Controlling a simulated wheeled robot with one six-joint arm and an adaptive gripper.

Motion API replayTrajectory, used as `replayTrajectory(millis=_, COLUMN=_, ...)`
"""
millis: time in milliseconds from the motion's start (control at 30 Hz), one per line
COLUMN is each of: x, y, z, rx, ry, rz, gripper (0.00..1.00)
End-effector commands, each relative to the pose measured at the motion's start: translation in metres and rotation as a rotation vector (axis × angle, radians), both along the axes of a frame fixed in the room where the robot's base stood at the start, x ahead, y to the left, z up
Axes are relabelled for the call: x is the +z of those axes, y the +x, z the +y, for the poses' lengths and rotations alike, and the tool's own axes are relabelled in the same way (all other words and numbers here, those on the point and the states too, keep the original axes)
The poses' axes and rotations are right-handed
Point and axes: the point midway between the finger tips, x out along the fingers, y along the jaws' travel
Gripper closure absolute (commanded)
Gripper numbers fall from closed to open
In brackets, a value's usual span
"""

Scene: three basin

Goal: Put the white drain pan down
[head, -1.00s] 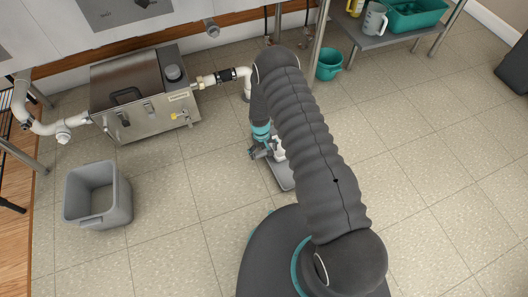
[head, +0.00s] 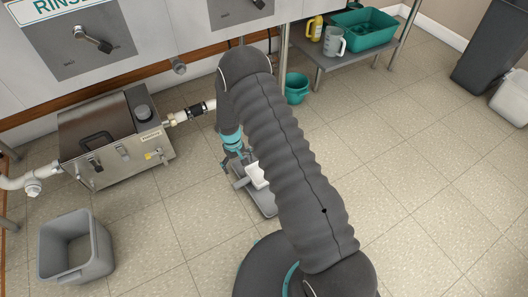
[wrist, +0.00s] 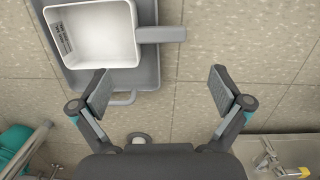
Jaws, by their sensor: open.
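The white drain pan (wrist: 92,34) is a square tub with a label inside its left wall and a grey handle (wrist: 160,34) sticking out to the right. In the wrist view it sits upright in a larger grey tray (wrist: 118,78) on the floor. In the head view the pan (head: 257,175) shows beside my arm, over the grey tray (head: 264,202), partly hidden by the arm. My gripper (wrist: 162,90) is open, with nothing between its fingers. The handle is ahead of the fingertips and apart from them. The gripper (head: 238,168) is small and partly hidden in the head view.
A steel box with pipes (head: 115,135) stands at the left, with a grey bin (head: 73,250) in front of it. A green bucket (head: 297,88) stands by a shelf (head: 345,55) at the back. Open tiled floor lies to the right.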

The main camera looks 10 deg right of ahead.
Motion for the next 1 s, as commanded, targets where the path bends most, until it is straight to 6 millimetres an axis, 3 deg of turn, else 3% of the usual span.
replayTrajectory(millis=167, x=0.032, y=0.007, z=-0.003, rx=-0.013, ry=0.005, rz=-0.024, gripper=0.0)
replayTrajectory(millis=333, x=0.108, y=0.015, z=-0.013, rx=-0.047, ry=0.019, rz=-0.079, gripper=0.0)
replayTrajectory(millis=500, x=0.189, y=0.01, z=-0.027, rx=-0.083, ry=0.033, rz=-0.138, gripper=0.0)
replayTrajectory(millis=767, x=0.299, y=-0.019, z=-0.052, rx=-0.138, ry=0.053, rz=-0.227, gripper=0.0)
replayTrajectory(millis=1000, x=0.382, y=-0.067, z=-0.074, rx=-0.188, ry=0.071, rz=-0.309, gripper=0.0)
